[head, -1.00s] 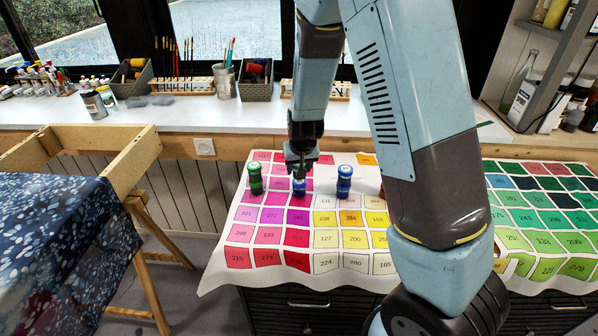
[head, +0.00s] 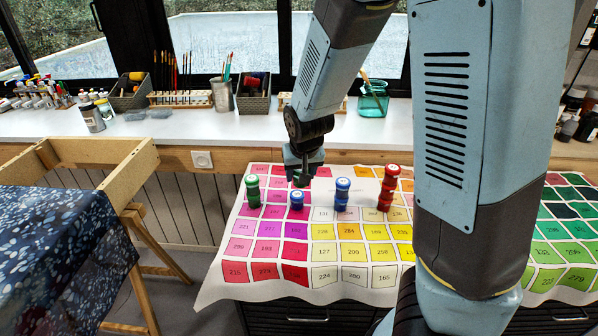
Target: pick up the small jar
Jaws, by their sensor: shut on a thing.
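My gripper (head: 302,177) is in the head view above the colour chart, pointing down. It is shut on a small dark green jar (head: 301,181), mostly hidden by the fingers. A short blue jar (head: 297,201) with a pale lid stands on the chart just below it, with a small gap between. A taller green jar or stack (head: 253,191) stands to the left. A taller blue one (head: 342,194) stands to the right.
A red stack (head: 388,188) stands farther right, close to my arm. The numbered colour chart (head: 330,270) covers the low cabinet; its front part is clear. A white counter (head: 200,128) with brushes and pots runs behind. A wooden trestle frame (head: 140,165) stands left.

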